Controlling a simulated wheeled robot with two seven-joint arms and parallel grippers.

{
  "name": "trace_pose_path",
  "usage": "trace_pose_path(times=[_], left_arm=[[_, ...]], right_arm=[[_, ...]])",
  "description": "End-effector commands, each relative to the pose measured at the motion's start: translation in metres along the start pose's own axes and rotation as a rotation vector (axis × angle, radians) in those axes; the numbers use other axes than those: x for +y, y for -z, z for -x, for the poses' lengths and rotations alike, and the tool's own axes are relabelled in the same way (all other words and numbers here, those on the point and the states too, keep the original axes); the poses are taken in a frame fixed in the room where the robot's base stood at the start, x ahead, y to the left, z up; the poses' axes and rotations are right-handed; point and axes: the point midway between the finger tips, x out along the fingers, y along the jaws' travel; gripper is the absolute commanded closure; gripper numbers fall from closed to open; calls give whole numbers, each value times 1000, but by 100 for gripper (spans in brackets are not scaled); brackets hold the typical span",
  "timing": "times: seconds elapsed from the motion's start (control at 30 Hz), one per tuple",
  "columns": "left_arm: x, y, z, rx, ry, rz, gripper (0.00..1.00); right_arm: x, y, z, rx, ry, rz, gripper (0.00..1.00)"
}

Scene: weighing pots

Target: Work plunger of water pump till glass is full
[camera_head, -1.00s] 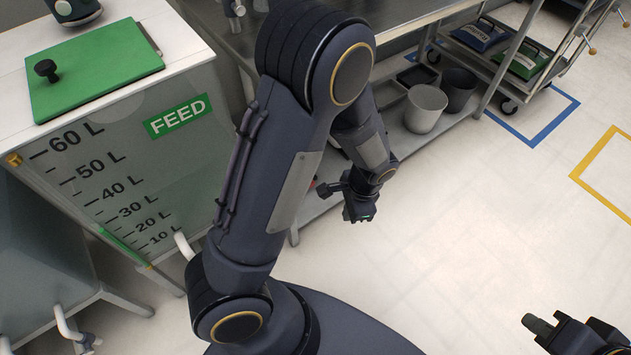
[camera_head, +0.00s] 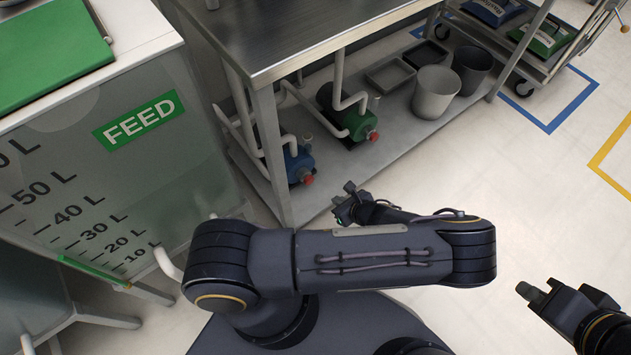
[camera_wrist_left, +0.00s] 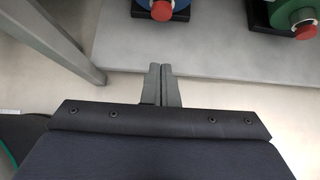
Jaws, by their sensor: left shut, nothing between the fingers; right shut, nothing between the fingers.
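A blue pump (camera_head: 297,160) with a red knob (camera_head: 307,180) and a green pump (camera_head: 352,122) with a red knob (camera_head: 373,136) sit on the lower shelf. I cannot tell whether either knob is the plunger. No glass is clearly in view. My left gripper (camera_head: 343,200) is shut and empty, in front of the shelf and apart from both pumps. In the left wrist view its closed fingers (camera_wrist_left: 161,84) point towards the blue pump (camera_wrist_left: 144,12) and its red knob (camera_wrist_left: 162,10). My right gripper (camera_head: 528,291) is shut and empty at the lower right.
A steel table (camera_head: 300,30) stands over the lower shelf (camera_head: 395,140), which also holds two grey buckets (camera_head: 435,92) and trays. The FEED tank (camera_head: 100,170) with litre marks is at the left. A trolley (camera_head: 530,60) stands at the back right.

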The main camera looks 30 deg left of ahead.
Motion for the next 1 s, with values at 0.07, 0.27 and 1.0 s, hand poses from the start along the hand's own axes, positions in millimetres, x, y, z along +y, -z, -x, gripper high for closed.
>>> trace_pose_path(times=[0.07,0.27,1.0], left_arm=[[0,0,0,-2,2,-3,100],[0,0,0,-1,1,-1,100],[1,-8,-114,-1,-3,4,100]], right_arm=[[0,0,0,0,0,0,100],[0,0,0,0,0,0,100],[19,-21,-42,0,0,0,100]])
